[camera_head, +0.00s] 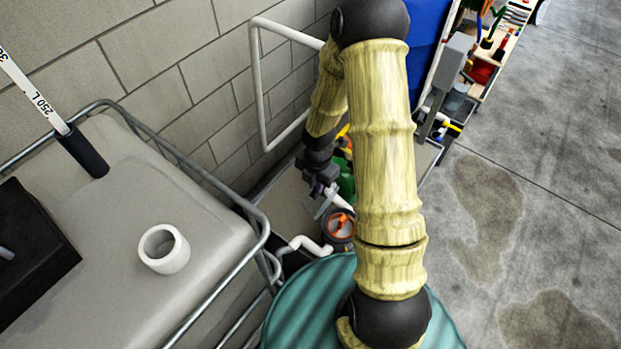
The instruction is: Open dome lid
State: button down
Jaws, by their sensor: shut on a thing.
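My gripper (325,203) is small in the view, at the end of my arm over the trailer bed, left of my arm's big yellow link. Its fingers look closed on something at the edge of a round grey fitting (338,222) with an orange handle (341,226). This fitting appears to be the dome lid, but it is too small to be sure. I cannot make out the exact part between the fingertips, nor whether the lid is raised. My arm hides what lies to the right of it.
A large grey tank (185,210) with a metal tube frame (225,190) stands at the left, with a white open pipe stub (164,249) on top. A white pipe (305,244) bends near the fitting. A block wall (165,75) runs behind. Bare floor (530,200) lies at the right.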

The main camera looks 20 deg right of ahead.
jog(key=shift+w, duration=0.15)
jog(key=c, duration=1.5)
grip_release()
jog(key=shift+a, duration=0.15)
jog(key=shift+d, duration=0.2)
jog(key=r+p, duration=0.2)
jog(key=r, duration=1.5)
jog(key=shift+s+r, duration=0.2)
